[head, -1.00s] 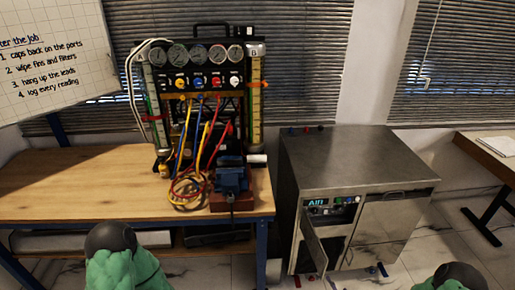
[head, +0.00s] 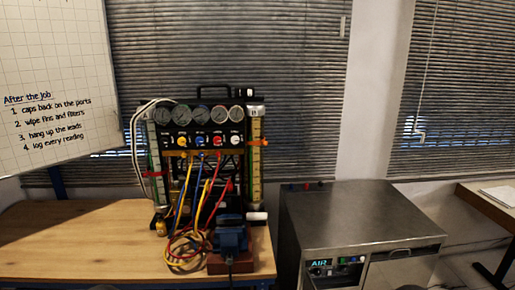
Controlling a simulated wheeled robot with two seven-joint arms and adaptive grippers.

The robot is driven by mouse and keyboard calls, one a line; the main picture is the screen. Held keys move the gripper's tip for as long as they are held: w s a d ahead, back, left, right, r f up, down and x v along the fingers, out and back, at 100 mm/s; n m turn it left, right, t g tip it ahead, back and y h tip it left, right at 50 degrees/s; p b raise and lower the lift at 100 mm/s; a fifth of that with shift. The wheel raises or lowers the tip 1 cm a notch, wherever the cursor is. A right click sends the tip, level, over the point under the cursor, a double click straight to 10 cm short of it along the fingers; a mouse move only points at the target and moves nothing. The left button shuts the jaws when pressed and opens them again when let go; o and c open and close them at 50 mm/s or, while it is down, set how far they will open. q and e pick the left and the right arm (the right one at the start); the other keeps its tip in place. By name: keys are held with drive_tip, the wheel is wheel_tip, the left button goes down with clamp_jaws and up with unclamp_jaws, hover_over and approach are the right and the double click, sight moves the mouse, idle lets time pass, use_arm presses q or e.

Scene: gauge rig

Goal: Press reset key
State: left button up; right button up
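The reset key cannot be told apart by its label. A steel cabinet (head: 360,222) stands right of the bench. At the bottom of the head view its front shows a control panel (head: 338,267) with a lit display reading AIR (head: 320,264) and several small coloured keys or knobs (head: 351,261) beside it. Their markings are too small to read. The cabinet's lower front is cut off by the picture edge. Neither of my grippers is in view.
A gauge rig (head: 201,140) with hoses stands on the wooden bench (head: 90,240). A blue vise (head: 230,236) sits at the bench's right end. Small red and blue parts (head: 306,187) lie at the cabinet top's back edge. The rest of that top is clear.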

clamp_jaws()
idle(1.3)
